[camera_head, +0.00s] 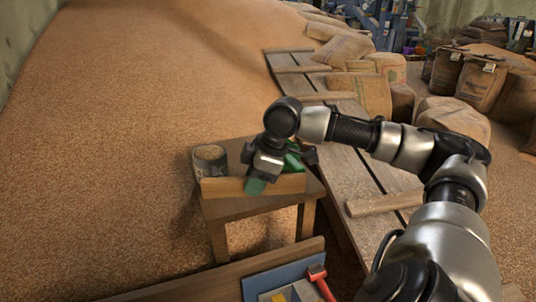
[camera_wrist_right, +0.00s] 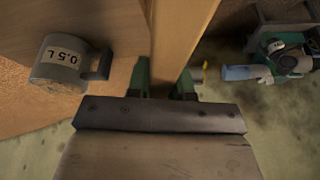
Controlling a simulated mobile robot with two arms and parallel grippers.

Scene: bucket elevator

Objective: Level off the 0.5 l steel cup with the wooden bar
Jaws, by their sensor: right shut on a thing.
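The steel cup (camera_head: 208,162) stands upright on the left part of a small wooden table (camera_head: 230,208). In the right wrist view the cup (camera_wrist_right: 57,62) shows its 0.5 L label and a handle. My right gripper (camera_head: 272,176) is shut on the wooden bar (camera_head: 225,188), with a green finger on each side. The bar runs across the table's front side, its left end close in front of the cup. In the right wrist view the bar (camera_wrist_right: 180,40) is beside the cup, apart from it. My left gripper is not in view.
Planks (camera_head: 345,150) and sacks (camera_head: 360,90) lie behind and to the right. A blue tray (camera_head: 275,280) with a red-handled tool (camera_head: 320,280) is in front. An unclear green-and-blue thing (camera_wrist_right: 275,60) shows at right in the wrist view.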

